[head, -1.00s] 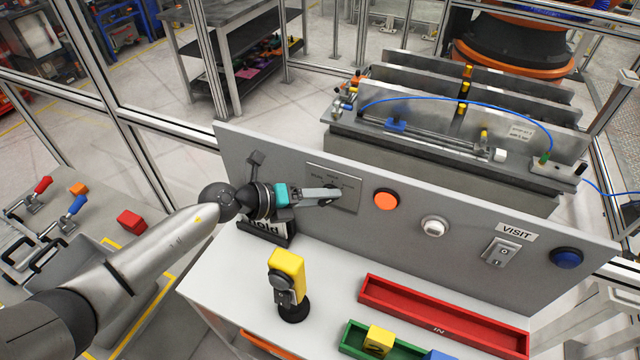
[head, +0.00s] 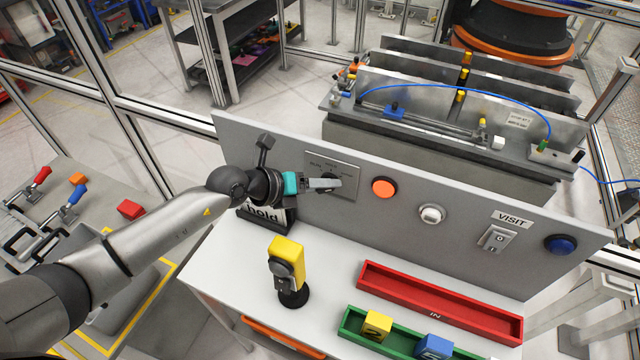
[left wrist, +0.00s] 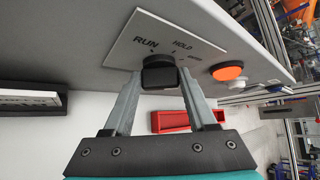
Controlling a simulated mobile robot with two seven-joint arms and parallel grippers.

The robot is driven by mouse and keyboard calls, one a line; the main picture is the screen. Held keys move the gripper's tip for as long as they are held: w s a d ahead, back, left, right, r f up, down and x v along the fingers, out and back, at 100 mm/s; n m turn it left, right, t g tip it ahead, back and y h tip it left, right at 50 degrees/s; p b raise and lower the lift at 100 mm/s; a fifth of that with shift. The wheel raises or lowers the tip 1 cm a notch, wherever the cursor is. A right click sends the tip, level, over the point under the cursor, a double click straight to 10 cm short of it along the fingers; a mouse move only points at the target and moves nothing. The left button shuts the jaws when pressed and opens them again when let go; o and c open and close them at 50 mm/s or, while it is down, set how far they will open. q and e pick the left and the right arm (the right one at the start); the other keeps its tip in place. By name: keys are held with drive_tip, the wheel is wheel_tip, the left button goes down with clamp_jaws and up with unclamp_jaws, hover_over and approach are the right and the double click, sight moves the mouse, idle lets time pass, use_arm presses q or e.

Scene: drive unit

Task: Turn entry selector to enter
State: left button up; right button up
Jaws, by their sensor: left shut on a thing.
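The entry selector is a black knob (left wrist: 160,75) on a pale plate (head: 347,166) set in the upright grey panel. In the left wrist view the plate (left wrist: 130,50) carries the words RUN and HOLD and a third, smaller word too small to read surely. My left gripper (head: 333,184) is at the plate, its fingers either side of the knob and shut on it. In the head view the fingers mostly hide the knob, so its exact pointing direction is unclear. My right gripper is not in view.
Right of the plate sit an orange button (head: 384,187), a white button (head: 432,214), a VISIT rocker switch (head: 497,239) and a blue button (head: 561,243). Below stand a yellow-topped device (head: 286,265), a red tray (head: 450,310) and a green tray (head: 353,325). A hold sign (head: 265,217) stands under my wrist.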

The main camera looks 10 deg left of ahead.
use_arm(q)
drive_tip(key=o, duration=1.4)
drive_tip(key=shift+c, duration=0.2)
drive_tip(key=b+v, duration=0.1)
drive_tip(key=v, duration=1.4)
drive_tip(key=shift+r, duration=0.2)
drive_tip(key=shift+a, duration=0.1)
